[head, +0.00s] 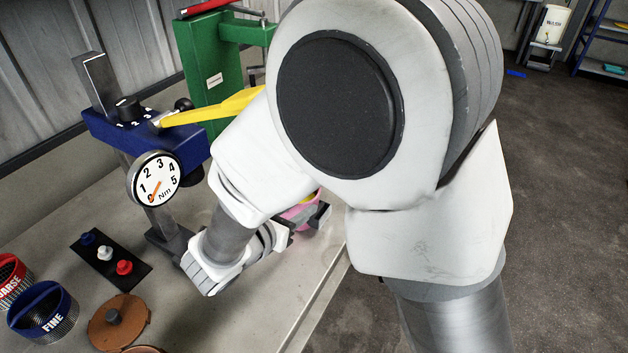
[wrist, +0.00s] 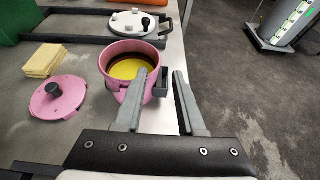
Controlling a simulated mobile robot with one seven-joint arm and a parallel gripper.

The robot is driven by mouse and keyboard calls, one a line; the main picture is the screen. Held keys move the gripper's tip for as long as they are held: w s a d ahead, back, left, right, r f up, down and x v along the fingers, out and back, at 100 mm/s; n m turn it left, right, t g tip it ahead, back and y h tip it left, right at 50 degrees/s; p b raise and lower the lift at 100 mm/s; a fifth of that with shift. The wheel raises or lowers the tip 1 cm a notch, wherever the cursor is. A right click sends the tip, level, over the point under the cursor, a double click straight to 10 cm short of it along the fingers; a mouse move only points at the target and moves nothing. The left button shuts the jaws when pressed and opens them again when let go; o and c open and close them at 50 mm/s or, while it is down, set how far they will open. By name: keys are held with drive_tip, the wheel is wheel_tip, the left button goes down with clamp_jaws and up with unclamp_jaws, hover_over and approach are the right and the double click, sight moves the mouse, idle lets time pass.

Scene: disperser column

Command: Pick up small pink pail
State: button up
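The small pink pail (wrist: 112,52) stands upright and open on the bench near its right edge in the wrist view, with yellow contents inside. A grey block-like handle (wrist: 161,84) sits on its right side. My gripper (wrist: 160,74) is open and empty. Its left finger overlaps the front right of the pail in the picture, and its right finger is beyond the handle, over the bench edge. I cannot tell whether either finger touches. In the head view only a bit of the pink pail (head: 300,214) shows behind my gripper (head: 312,221); my arm hides the rest.
A pink lid (wrist: 57,99) with a black knob lies left of the pail, near tan squares (wrist: 42,61). A white lidded container (wrist: 133,22) stands behind.

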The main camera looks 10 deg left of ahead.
drive_tip(key=x, duration=0.3)
drive_tip(key=b+x, duration=0.1)
drive_tip(key=x, duration=0.1)
drive_tip(key=shift+w+a+f, duration=0.2)
drive_tip(key=shift+w+a, duration=0.05)
drive_tip(key=shift+w, duration=0.15)
clamp_jaws()
drive_tip(key=shift+s, duration=0.1)
idle(1.0)
